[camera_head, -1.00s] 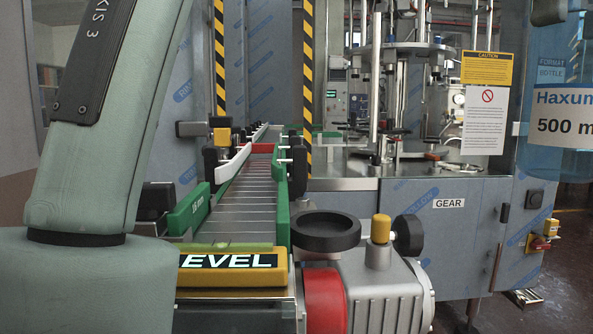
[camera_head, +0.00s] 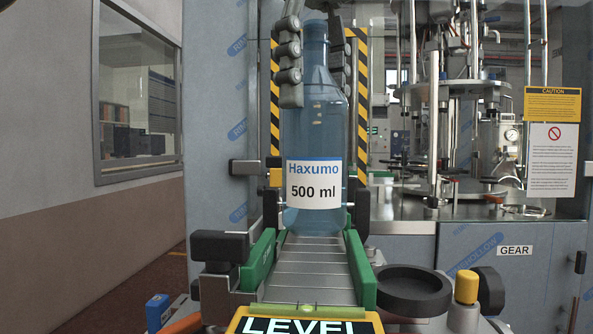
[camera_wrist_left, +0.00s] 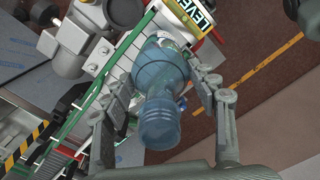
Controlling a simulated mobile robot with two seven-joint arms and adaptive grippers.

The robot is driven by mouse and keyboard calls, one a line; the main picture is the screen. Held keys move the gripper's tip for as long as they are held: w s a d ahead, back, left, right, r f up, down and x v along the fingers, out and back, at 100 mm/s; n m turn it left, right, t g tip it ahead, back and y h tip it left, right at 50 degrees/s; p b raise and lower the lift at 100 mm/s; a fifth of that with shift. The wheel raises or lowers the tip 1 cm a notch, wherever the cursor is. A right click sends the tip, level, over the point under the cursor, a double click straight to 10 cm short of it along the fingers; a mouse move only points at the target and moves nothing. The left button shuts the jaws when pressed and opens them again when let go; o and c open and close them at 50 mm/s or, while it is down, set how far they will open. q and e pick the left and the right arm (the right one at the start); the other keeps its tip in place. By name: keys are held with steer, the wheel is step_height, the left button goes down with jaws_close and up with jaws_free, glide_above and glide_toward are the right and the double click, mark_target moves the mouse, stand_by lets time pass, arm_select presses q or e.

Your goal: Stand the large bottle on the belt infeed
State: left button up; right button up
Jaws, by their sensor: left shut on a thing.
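The large bottle (camera_head: 314,130) is clear blue, with a white label reading Haxumo 500 ml. It is upright in the head view, its base at the near part of the conveyor belt (camera_head: 312,270), between the green side guides. I cannot tell whether the base touches the belt. My left gripper (camera_head: 316,85) is shut on the bottle's upper part from above, with fingers on both sides. The bottle also shows from above in the left wrist view (camera_wrist_left: 160,95), between the fingers of the left gripper (camera_wrist_left: 168,90). My right gripper is not in view.
Green guide rails (camera_head: 258,258) edge the belt. A yellow LEVEL plate (camera_head: 250,326) is at its near end. A black round dish (camera_head: 413,288) and a yellow-capped knob (camera_head: 466,288) stand right of the belt. The filling machine (camera_head: 450,100) is behind on the right.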

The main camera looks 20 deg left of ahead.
mark_target(311, 160)
arm_select(q)
steer(key=f, duration=0.3)
steer(key=shift+a+f, duration=0.25)
steer(key=shift+a, duration=0.05)
steer(key=shift+s+f, duration=0.1)
steer(key=shift+f, duration=1.95)
steer(key=o, duration=1.3)
steer(key=shift+f, duration=0.1)
steer(key=shift+r, duration=3.9)
